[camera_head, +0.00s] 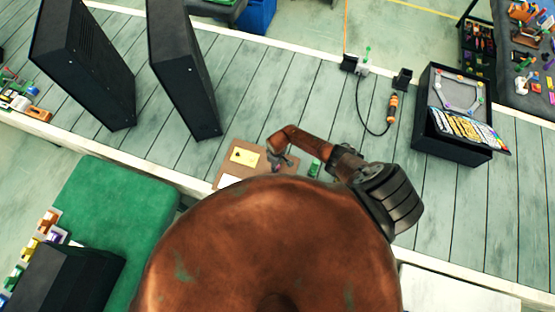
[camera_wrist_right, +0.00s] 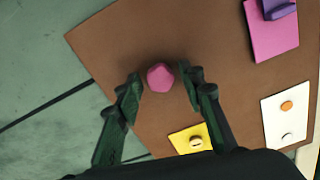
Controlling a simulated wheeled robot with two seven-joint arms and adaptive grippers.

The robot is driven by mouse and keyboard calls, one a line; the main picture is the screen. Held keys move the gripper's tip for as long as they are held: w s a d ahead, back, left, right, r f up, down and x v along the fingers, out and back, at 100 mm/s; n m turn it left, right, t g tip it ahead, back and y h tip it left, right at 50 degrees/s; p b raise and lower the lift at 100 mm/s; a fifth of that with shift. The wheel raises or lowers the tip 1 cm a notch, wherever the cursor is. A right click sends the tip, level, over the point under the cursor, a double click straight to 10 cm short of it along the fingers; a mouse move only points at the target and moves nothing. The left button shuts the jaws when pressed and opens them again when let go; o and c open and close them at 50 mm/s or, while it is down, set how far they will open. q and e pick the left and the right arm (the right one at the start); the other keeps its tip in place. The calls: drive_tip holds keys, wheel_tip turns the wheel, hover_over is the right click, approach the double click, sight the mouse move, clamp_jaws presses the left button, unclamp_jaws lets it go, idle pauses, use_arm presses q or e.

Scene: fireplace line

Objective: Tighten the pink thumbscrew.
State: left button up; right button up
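The pink thumbscrew (camera_wrist_right: 160,77) is a small faceted knob on a brown board (camera_wrist_right: 120,45) in the right wrist view. My right gripper (camera_wrist_right: 160,74) is open. Its two dark fingertips stand on either side of the thumbscrew, with a narrow gap visible on each side. In the head view my right gripper (camera_head: 283,160) is small and partly hidden over the board (camera_head: 266,150). The thumbscrew cannot be made out there. My left gripper is not in view.
The board carries a yellow plate (camera_wrist_right: 180,141), a white plate (camera_wrist_right: 277,121) and a pink plate (camera_wrist_right: 270,42) with a purple part. Two tall black panels (camera_head: 80,60) stand left on the bench. A black box (camera_head: 425,130) and a corded orange tool (camera_head: 392,107) lie right.

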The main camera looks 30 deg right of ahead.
drive_tip(key=shift+w+r, duration=0.1)
drive_tip(key=shift+r, duration=2.95)
wheel_tip(320, 180, up, 12)
